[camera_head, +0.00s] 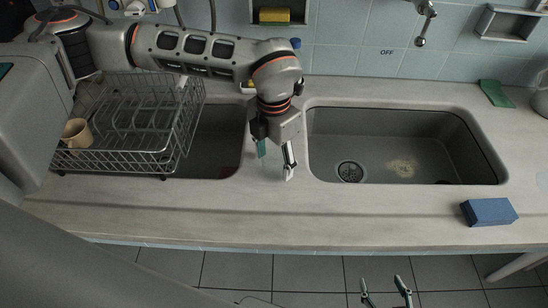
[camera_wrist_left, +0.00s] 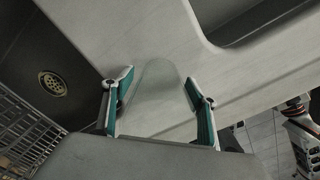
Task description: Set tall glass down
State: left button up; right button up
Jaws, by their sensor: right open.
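The tall glass (camera_wrist_left: 155,100) is clear and faint, and shows between the fingers of my left gripper (camera_wrist_left: 158,84) in the left wrist view. In the head view my left gripper (camera_head: 275,163) points down over the counter strip between the two sinks; the glass can hardly be made out there. I cannot tell whether its base touches the counter. My right gripper (camera_head: 386,292) is open and empty at the bottom of the head view, in front of the counter edge.
A blue block (camera_head: 489,212) lies at the right.

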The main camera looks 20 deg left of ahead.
pick_arm(q)
notch_tip(320, 180, up, 12)
jog(key=shift+r+p, duration=0.2)
jog(key=shift+p, duration=0.1)
dwell(0.5)
dwell(0.4)
